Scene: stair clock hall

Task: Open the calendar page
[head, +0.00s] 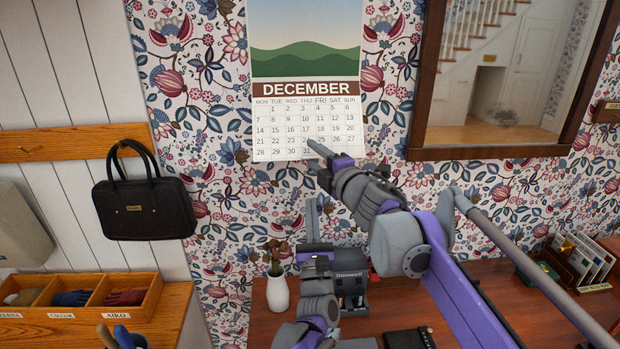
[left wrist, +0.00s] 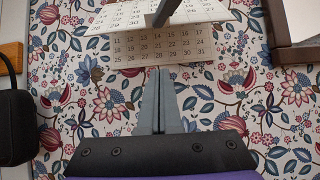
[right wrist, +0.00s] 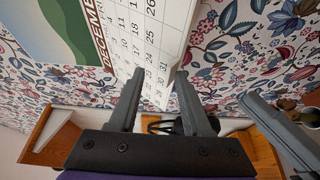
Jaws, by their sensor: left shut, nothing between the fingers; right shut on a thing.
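The wall calendar (head: 306,95) hangs on floral wallpaper, with a green-hill picture above a DECEMBER page (head: 280,130). My right gripper (head: 312,145) is at the page's lower edge, right of its middle, and is shut on the page. In the right wrist view the page's lower corner (right wrist: 152,90) lies between the fingers. In the left wrist view this page (left wrist: 190,10) stands out from the wall, with another number sheet (left wrist: 150,47) behind it. My left gripper (head: 312,208) is below the calendar, pointing up, shut and empty; its fingertips (left wrist: 158,70) are just below the rear sheet.
A framed mirror (head: 415,110) hangs right of the calendar. A black handbag (head: 145,208) hangs at left above a wooden glove tray (head: 80,297). A white vase (head: 278,293) and a letter rack (head: 585,260) stand on the table below.

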